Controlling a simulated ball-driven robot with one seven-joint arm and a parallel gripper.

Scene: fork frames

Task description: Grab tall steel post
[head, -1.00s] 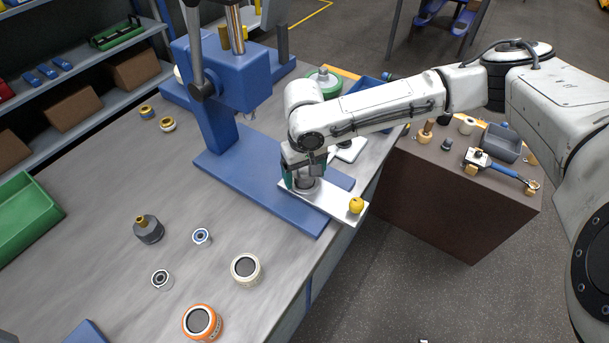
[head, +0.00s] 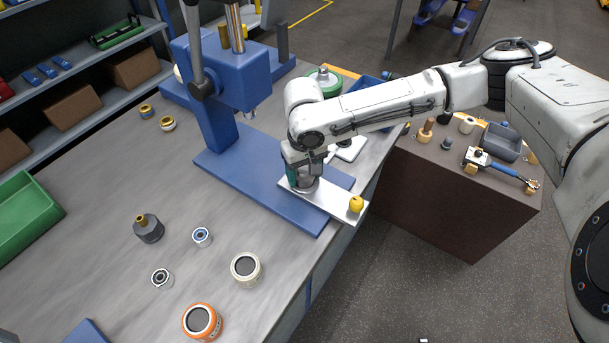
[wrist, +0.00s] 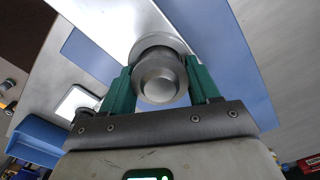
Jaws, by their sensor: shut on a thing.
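The steel post (wrist: 160,78) is a round, grey metal cylinder seen end-on in the wrist view. It stands on a flat light plate (head: 326,205) that lies across the blue base of the press. My gripper (wrist: 160,90) has its two green fingers on either side of the post, shut on it. In the head view my gripper (head: 303,178) points down at the plate, and the fingers and wrist hide much of the post. A yellow knob (head: 356,204) sits at the plate's near right end.
The blue press (head: 228,90) rises just left of my arm. A grey fitting (head: 149,229), an orange-rimmed cylinder (head: 202,321) and a cream one (head: 246,268) stand on the bench front. A brown side table (head: 450,195) is at right.

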